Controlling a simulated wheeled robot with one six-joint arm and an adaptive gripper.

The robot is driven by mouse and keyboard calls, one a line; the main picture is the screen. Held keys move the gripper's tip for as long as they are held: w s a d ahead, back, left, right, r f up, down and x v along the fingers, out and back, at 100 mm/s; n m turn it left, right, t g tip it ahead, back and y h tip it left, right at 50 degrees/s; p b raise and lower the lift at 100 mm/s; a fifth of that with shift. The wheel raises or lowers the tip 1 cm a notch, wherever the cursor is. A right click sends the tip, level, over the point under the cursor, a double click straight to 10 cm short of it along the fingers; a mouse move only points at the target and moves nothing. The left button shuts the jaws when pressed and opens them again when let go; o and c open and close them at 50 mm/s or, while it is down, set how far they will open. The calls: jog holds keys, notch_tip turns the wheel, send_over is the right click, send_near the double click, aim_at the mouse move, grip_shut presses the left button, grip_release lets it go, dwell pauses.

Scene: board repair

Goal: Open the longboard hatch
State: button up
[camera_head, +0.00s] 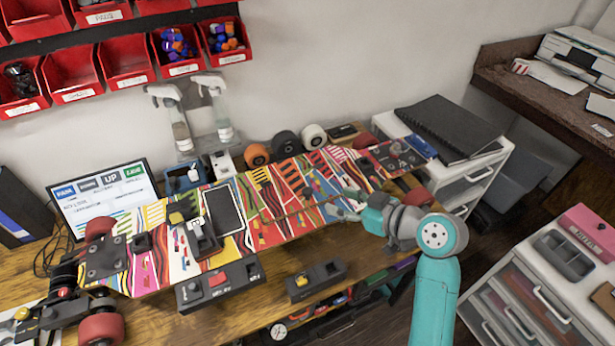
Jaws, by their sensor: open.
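The longboard (290,205), covered in a many-coloured pattern, lies lengthwise on the wooden workbench (330,262), with red wheels (102,328) at its left end. A dark rectangular panel (224,209) with a light rim is set in the deck left of its middle; I cannot tell for sure whether this is the hatch or an opening. A dark device (203,238) lies against the panel's left edge. My gripper (346,204) is open at the deck's near right edge, well right of the panel. It appears empty; whether it touches the deck is unclear.
Two dark boxes (220,285) (316,280) stand along the bench's front edge. Loose wheels (286,145) and spray bottles (178,122) are behind the board. Red bins (126,65) hang above. A white drawer unit (470,180) stands at the right.

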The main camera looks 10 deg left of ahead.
aim_at(308, 190)
jog(key=x, duration=1)
jog(key=shift+w+a+f, duration=0.1)
jog(key=shift+w+a, duration=0.15)
grip_shut()
